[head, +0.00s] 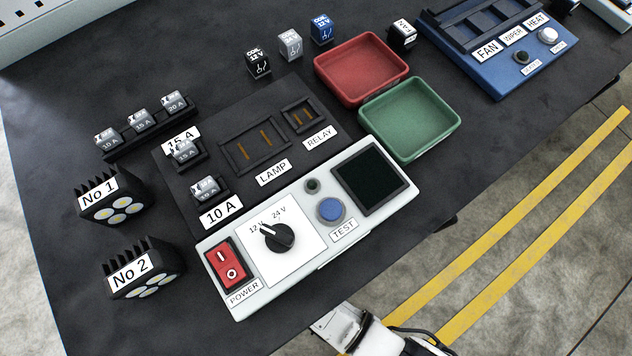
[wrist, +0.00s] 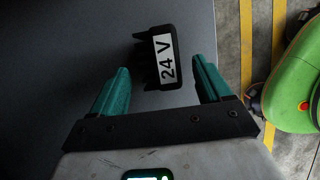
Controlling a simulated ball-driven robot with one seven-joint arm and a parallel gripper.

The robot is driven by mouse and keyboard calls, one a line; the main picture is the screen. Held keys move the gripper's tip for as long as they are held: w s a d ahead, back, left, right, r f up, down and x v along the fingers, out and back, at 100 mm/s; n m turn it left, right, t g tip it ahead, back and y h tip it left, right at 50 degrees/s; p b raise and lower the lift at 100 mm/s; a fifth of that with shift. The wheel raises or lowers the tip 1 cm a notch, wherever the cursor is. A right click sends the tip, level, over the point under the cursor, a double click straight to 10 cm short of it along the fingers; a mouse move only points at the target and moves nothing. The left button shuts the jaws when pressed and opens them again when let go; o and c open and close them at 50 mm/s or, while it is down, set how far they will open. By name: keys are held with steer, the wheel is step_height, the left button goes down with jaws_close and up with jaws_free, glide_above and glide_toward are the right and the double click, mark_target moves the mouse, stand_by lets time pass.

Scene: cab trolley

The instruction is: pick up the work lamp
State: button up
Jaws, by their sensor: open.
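Two black finned work lamps with several round white LEDs each stand at the left of the trolley top in the head view: lamp No 1 (head: 112,203) and lamp No 2 (head: 145,275) nearer the front. In the wrist view, a black finned block labelled 24 V (wrist: 163,58) lies on the dark surface; I cannot tell whether it is one of these lamps. My gripper (wrist: 161,72) is open, with its two green fingers apart on either side of this block, nothing clearly touching. The fingers do not show in the head view.
A test panel (head: 300,258) with knob and red switch fills the front middle. A fuse rack (head: 150,128), a red tray (head: 362,68), a green tray (head: 410,118), several relay cubes and a blue fan panel (head: 500,75) stand farther back. Bare mat surrounds the lamps.

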steer(key=x, duration=0.3)
steer(key=b+x, duration=0.1)
steer(key=x, duration=0.1)
steer(key=shift+w+d, duration=0.3)
steer(key=shift+d, duration=0.1)
steer(key=c, duration=1.3)
